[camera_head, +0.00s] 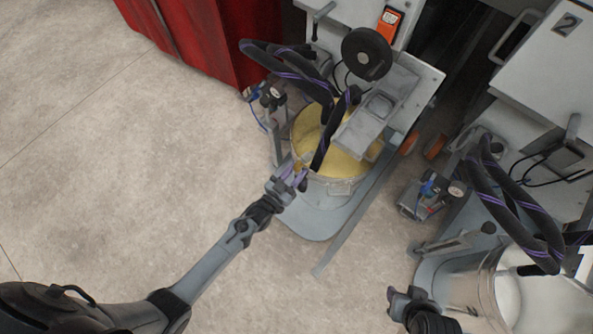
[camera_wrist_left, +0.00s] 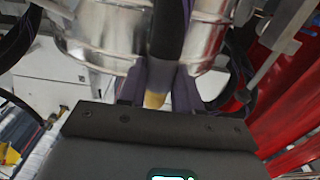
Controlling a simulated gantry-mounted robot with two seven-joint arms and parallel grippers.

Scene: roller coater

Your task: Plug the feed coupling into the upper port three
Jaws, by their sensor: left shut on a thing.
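My left gripper (camera_head: 291,177) is at the near rim of a bucket of yellow liquid, shut on the end of a black hose with purple stripes (camera_head: 325,135). A small brass-coloured piece, seemingly the feed coupling (camera_head: 298,166), shows at the fingers. In the left wrist view the dark hose (camera_wrist_left: 167,45) runs between the fingers (camera_wrist_left: 163,85), with a yellowish tip (camera_wrist_left: 154,100) near the palm. My right gripper (camera_head: 400,300) is low in the head view, away from this hose; its jaws are unclear. I cannot make out upper port three.
The bucket (camera_head: 340,188) stands under a grey machine with a black handwheel (camera_head: 367,54). A red curtain (camera_head: 205,40) hangs at the upper left. Another hosed unit marked 2 (camera_head: 566,25) stands at the right. The floor at the left is clear.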

